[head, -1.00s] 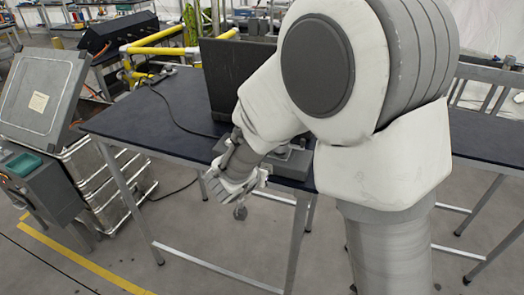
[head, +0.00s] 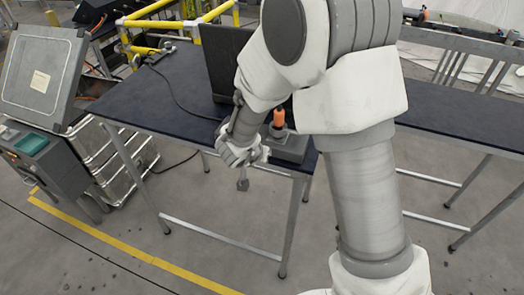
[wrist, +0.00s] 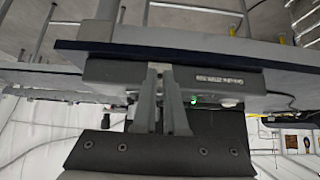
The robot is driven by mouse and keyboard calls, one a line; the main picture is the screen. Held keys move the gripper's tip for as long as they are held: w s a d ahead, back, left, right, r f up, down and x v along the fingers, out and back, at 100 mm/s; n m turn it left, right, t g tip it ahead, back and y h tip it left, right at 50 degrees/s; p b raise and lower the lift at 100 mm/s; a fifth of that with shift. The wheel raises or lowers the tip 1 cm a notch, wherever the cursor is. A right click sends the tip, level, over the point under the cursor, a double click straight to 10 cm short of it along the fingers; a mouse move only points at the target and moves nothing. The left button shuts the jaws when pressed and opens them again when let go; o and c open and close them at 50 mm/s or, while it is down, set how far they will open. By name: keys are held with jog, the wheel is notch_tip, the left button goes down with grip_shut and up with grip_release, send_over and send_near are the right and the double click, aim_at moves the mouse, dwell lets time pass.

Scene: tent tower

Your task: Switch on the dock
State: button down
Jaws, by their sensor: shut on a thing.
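The dock appears to be a low grey box (head: 288,147) at the front edge of the dark blue table, with an orange upright piece (head: 278,120) on it. In the wrist view the picture is upside down, and the dock's grey front (wrist: 115,72) carries pale lettering. A small green light (wrist: 193,100) glows beside my fingers. My gripper (wrist: 160,68) is in front of the box, with its fingers close together on a small grey part at their tips. What that part belongs to is unclear. In the head view my wrist hides the fingertips.
The table (head: 180,85) carries a dark upright screen (head: 225,60) behind the box and a black cable (head: 172,95).

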jog(key=c, duration=1)
grip_release()
jog(key=p+v, duration=0.4)
jog(key=v, duration=1.3)
jog(key=shift+s+r, duration=0.1)
jog(key=shift+s, duration=0.1)
